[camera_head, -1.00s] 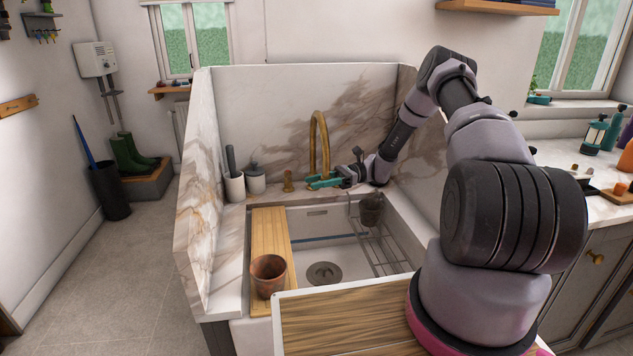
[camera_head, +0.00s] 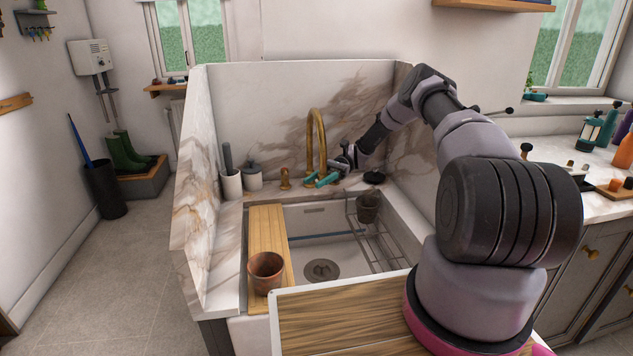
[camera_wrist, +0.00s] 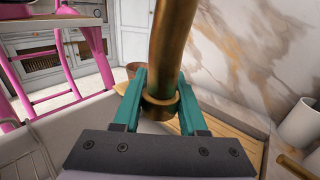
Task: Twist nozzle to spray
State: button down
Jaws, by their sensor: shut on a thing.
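The brass faucet (camera_head: 316,130) rises in a tall arch behind the white sink. Its nozzle end with a ring (camera_wrist: 160,105) hangs between my teal fingers in the wrist view. My gripper (camera_head: 322,180) is shut on the nozzle, with one finger on each side. In the head view the fingers slant down to the left over the back of the sink, and the nozzle is too small and covered to make out. I see no water, and the turn of the nozzle cannot be told.
A clay pot (camera_head: 266,272) stands on the wooden board (camera_head: 267,222) across the sink's left side. A dark pot (camera_head: 367,207) sits at a wire rack (camera_head: 378,238) on the right. A brass dispenser (camera_head: 285,178) stands left of the faucet. Marble walls (camera_head: 255,120) close in the sink.

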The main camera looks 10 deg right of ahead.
jog(key=shift+c, duration=2.2)
grip_release()
jog(key=v, duration=1)
jog(key=shift+w+d, duration=0.25)
jog(key=shift+d, duration=0.05)
